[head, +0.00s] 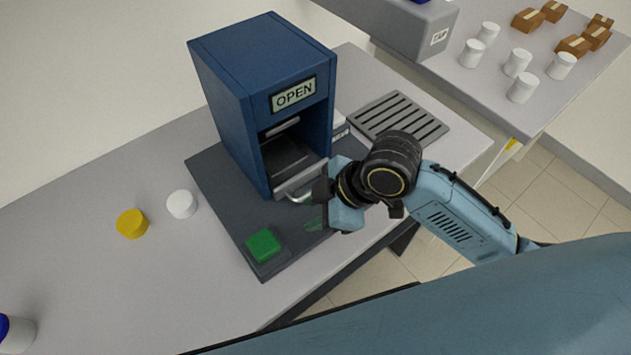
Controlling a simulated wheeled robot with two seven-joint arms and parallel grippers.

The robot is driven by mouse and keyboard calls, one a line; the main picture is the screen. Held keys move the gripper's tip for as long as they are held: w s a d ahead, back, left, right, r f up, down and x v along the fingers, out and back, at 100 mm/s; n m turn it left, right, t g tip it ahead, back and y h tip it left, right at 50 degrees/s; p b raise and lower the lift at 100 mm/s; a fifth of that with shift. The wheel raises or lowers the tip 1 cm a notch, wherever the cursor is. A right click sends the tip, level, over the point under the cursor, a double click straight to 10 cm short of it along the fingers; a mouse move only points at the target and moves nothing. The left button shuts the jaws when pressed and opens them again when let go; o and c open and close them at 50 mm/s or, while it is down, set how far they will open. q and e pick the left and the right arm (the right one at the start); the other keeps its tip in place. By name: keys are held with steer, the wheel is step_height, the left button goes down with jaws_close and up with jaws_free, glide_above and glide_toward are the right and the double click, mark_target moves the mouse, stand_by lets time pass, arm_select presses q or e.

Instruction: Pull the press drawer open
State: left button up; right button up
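The press (232,97) is a tall blue box on a dark base plate, with a display reading OPEN. Its drawer (302,178) has a grey front low in the press opening and looks nearly in. A metal bar handle (297,198) sticks out from the drawer front. My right gripper (318,192) is at the handle's right end, its dark fingers at or touching the bar. The wrist hides part of them, so I cannot tell whether they are closed on it. My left gripper is not in view.
A green button (263,246) sits on the base plate's front corner. White (181,204) and yellow (132,224) round pieces lie on the bench to the left. A slotted grey rack (398,118) is right of the press. A second table (505,112) holds white cups and brown boxes.

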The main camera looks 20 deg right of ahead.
steer(key=w+d+r+n+g, duration=0.3)
steer(key=w+d+r+n, duration=0.4)
steer(key=d+r+n, duration=0.1)
steer(key=shift+h, duration=0.3)
steer(key=x, duration=1.3)
steer(key=shift+w+a+r, duration=0.1)
steer(key=shift+w, duration=0.05)
jaws_close()
